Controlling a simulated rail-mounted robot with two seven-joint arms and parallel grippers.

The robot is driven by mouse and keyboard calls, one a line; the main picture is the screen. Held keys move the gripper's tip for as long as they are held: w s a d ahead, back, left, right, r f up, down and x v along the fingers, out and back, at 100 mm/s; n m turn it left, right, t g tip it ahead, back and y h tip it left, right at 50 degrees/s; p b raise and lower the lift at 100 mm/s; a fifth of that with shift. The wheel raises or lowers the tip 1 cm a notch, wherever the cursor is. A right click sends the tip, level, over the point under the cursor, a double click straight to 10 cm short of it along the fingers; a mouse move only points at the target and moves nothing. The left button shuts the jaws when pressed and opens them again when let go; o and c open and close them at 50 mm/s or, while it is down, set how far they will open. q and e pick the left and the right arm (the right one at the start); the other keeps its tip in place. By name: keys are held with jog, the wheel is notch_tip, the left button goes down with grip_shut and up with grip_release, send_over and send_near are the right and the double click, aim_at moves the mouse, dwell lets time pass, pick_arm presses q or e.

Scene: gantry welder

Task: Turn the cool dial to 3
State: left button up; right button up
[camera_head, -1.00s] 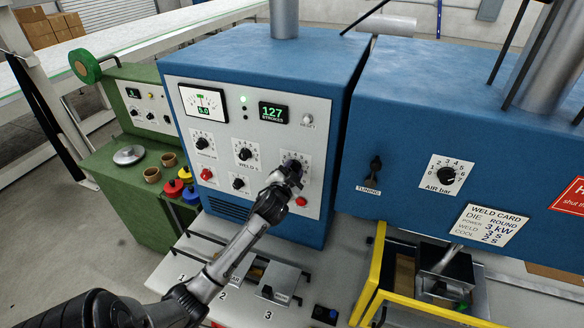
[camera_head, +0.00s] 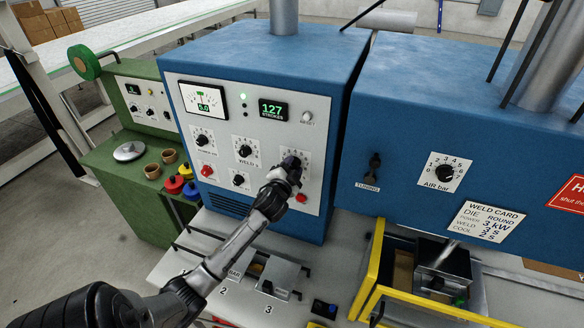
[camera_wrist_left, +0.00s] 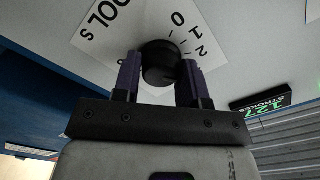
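The cool dial is a black round knob (camera_wrist_left: 160,62) on a white plate (camera_wrist_left: 92,30) in the left wrist view. The plate's lettering appears upside down, with 0, 1 and 2 showing beside the knob; its pointer cannot be made out. My left gripper (camera_wrist_left: 160,72) has one dark purple finger on each side of the knob, seemingly closed against it. In the head view my left gripper (camera_head: 290,165) is at the right dial of the panel's upper row and hides most of it. My right gripper is not in view.
The weld dial (camera_head: 245,150) is just left of my gripper, and a red button (camera_head: 301,198) is just below. The stroke display (camera_head: 273,110) is above. A weld card (camera_head: 485,222) hangs on the right cabinet. A yellow guard frame (camera_head: 372,270) stands at lower right.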

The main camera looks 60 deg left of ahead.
pick_arm(q)
jog(key=o, duration=0.4)
jog(key=b+v, duration=0.3)
jog(key=v, duration=1)
jog(key=shift+s+d, duration=0.25)
jog(key=shift+s, duration=0.05)
jog(key=s+d+f+n+g+h, duration=0.35)
jog(key=d+f+g+h, duration=0.25)
jog(key=d+f, duration=0.5)
jog(key=s+d+f+m+g+h+p, duration=0.1)
jog(key=s+d+f+g+h, duration=0.1)
jog(key=s+d, duration=0.5)
jog(key=s+d+f+m+g+h+p, duration=0.1)
jog(key=s+d+f+m+g+h, duration=0.1)
jog(key=s+d, duration=0.5)
jog(key=d+f+h, duration=0.1)
jog(key=d+f, duration=0.1)
jog(key=d, duration=0.1)
jog(key=shift+g+p, duration=0.3)
jog(key=shift+p, duration=0.1)
